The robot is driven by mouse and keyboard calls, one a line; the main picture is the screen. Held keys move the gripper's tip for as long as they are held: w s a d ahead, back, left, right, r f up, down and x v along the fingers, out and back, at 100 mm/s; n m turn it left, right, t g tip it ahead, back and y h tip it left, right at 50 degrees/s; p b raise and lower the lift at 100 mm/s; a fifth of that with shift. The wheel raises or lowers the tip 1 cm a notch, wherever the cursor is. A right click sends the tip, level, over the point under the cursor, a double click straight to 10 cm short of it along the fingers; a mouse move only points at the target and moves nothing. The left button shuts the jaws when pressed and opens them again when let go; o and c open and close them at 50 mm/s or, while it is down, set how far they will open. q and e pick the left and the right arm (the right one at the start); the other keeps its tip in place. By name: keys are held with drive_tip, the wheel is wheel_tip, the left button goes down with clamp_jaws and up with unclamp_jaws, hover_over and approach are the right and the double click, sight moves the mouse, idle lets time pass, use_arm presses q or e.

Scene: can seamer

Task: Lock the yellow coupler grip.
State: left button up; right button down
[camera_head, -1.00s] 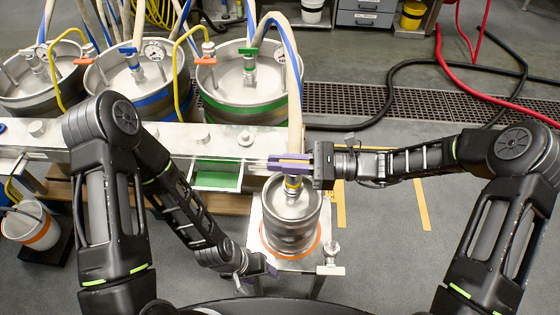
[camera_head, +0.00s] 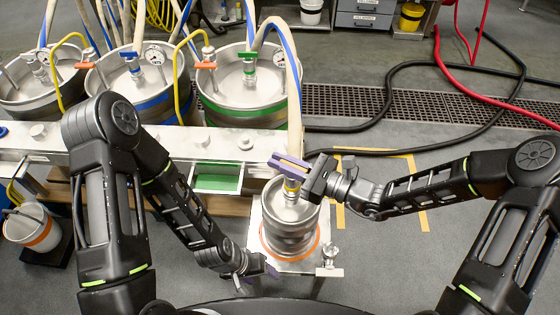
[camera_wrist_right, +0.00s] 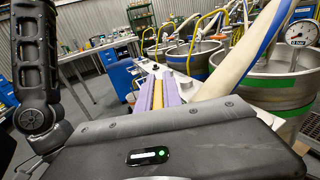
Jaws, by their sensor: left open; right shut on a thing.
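The small steel keg (camera_head: 290,230) stands on a white plate with an orange ring around its base. A coupler sits on its top, with a hose rising from it. My right gripper (camera_head: 289,166) is at the coupler, its purple fingers shut on the yellow coupler grip (camera_head: 293,162). In the right wrist view the yellow grip (camera_wrist_right: 157,97) shows as a strip between the purple fingers. The grip's joint with the coupler is largely hidden. My left gripper (camera_head: 262,265) is open and empty, low beside the keg's base on its left.
Large kegs with blue (camera_head: 150,98) and green (camera_head: 240,105) bands stand behind the white bench (camera_head: 170,140). A hose (camera_head: 294,80) arches over to the small keg. A white bucket (camera_head: 32,228) is at left. Open floor lies right of the keg.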

drive_tip(key=m+t, duration=0.1)
drive_tip(key=m+t+h+p, duration=0.1)
drive_tip(key=m+t+h, duration=0.1)
drive_tip(key=t, duration=0.1)
drive_tip(key=shift+w+d, duration=0.2)
drive_tip(key=shift+w, duration=0.1)
drive_tip(key=shift+w+d+m+t+h+p, duration=0.15)
drive_tip(key=shift+w+m+t+h+p, duration=0.05)
drive_tip(key=shift+m+t+h+p, duration=0.5)
drive_tip(key=c, duration=1.5)
unclamp_jaws()
drive_tip(key=b+v, duration=0.1)
drive_tip(key=v, duration=0.6)
drive_tip(key=shift+s+d, duration=0.25)
drive_tip(key=shift+s, duration=0.05)
